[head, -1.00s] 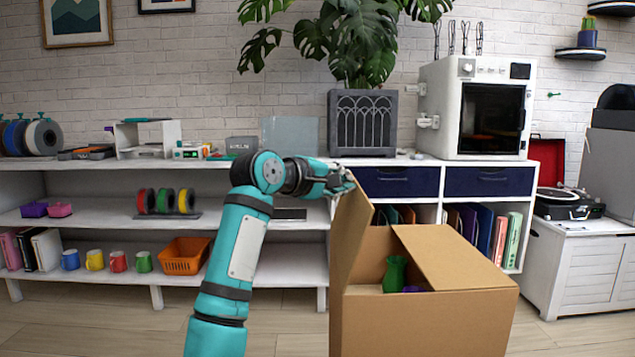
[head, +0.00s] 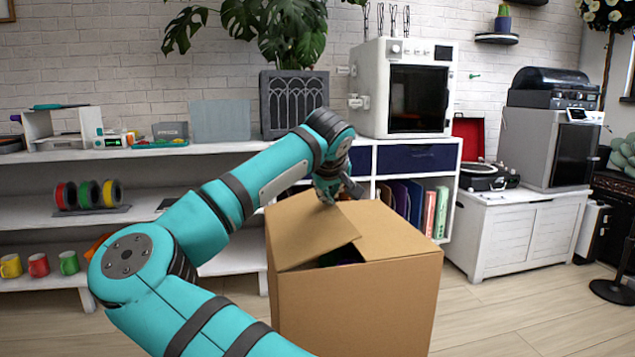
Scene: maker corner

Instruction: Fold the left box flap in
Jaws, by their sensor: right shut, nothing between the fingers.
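The brown cardboard box (head: 355,310) stands in the middle foreground. Its left flap (head: 305,232) lies folded inward over the left part of the top, slightly raised at its front inner corner. The right flap (head: 395,232) is also folded inward. A small dark gap shows between them at the front; what is inside is mostly hidden. My right gripper (head: 328,197) is shut and empty, pointing down at the back part of the left flap; it appears to touch it. My left gripper is out of view.
White shelving (head: 165,155) with spools, mugs and books runs behind the box. A white cabinet (head: 525,240) with a record player (head: 488,175) stands to the right. The wooden floor between box and cabinet is clear.

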